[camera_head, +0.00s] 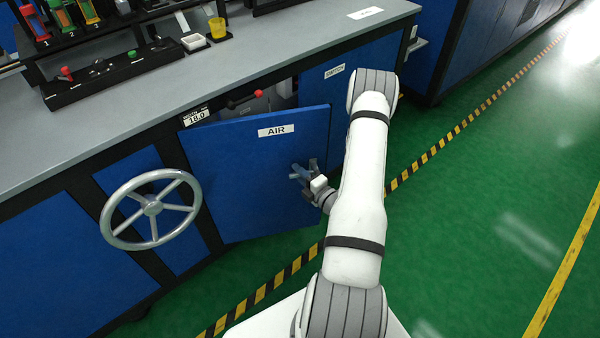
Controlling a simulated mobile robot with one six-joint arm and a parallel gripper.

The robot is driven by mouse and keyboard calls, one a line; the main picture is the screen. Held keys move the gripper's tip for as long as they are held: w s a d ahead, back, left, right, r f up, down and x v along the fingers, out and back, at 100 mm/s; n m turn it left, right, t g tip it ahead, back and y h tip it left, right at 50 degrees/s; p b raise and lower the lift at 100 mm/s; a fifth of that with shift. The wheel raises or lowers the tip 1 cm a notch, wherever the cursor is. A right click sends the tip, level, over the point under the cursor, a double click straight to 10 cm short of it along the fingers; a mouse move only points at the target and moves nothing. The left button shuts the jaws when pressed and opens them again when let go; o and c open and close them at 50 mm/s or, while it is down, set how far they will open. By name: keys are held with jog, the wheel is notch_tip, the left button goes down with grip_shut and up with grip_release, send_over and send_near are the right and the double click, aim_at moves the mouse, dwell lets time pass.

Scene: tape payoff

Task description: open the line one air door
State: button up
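The blue air door (245,180), labelled AIR, stands partly open. Its right side is swung out from the cabinet, and a gap shows above its top edge. My gripper (304,173) is at the right edge of the door, at about mid height. Its fingers look to be at or against the door's edge. The handle is not clearly visible there, and I cannot tell whether the fingers are closed on anything.
A grey handwheel (151,209) sticks out left of the door. A blue switch door (352,75) is to the right, partly behind my arm. Green floor (480,200) is clear at right.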

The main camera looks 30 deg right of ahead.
jog(key=shift+o, duration=1)
jog(key=s+d, duration=0.1)
jog(key=s, duration=0.6)
jog(key=shift+s+d+p, duration=0.25)
jog(key=shift+s+p, duration=0.05)
jog(key=shift+p, duration=0.05)
jog(key=shift+c, duration=0.2)
